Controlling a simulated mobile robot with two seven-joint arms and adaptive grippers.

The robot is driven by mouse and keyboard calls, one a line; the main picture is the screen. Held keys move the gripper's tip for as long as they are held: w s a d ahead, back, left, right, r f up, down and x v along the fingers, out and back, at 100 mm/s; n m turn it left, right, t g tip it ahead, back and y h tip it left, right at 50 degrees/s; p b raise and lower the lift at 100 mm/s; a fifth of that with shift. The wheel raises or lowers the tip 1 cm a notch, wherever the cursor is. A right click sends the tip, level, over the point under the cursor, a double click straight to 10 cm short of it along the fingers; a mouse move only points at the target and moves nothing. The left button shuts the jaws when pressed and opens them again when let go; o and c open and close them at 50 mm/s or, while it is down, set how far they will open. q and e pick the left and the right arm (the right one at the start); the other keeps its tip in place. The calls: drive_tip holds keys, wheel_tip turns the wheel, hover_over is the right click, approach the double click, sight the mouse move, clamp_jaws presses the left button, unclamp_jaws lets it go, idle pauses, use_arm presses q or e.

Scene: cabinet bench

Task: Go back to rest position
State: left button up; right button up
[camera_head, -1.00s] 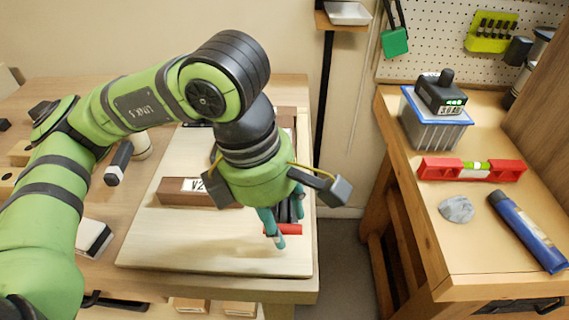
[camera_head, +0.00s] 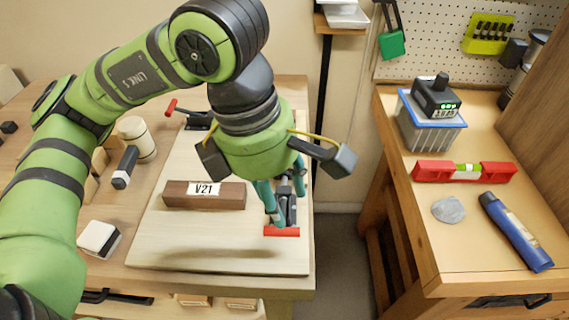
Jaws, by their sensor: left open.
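My left arm comes in from the left. My left gripper (camera_head: 284,203) points down over the right side of a pale board (camera_head: 200,243), with its teal fingers apart. A dark clamp with a red handle (camera_head: 282,231) stands between and just beyond the fingers, partly hidden by them. I cannot tell whether they touch it. A brown block labelled V21 (camera_head: 203,196) lies on the board left of the gripper. A second dark clamp (camera_head: 198,121) with a red handle stands at the board's far left. My right gripper is not in view.
On the left bench are a cream cylinder (camera_head: 137,138), a dark-handled tool (camera_head: 125,167) and a white-and-black block (camera_head: 99,238). The right bench holds a blue-rimmed bin (camera_head: 430,135), a red level (camera_head: 464,172), a grey stone (camera_head: 448,209) and a blue tube (camera_head: 515,231). A floor gap separates the benches.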

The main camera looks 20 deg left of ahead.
use_arm(q)
drive_tip(key=shift+r, duration=0.35)
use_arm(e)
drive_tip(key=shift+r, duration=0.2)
use_arm(q)
drive_tip(key=shift+r, duration=0.1)
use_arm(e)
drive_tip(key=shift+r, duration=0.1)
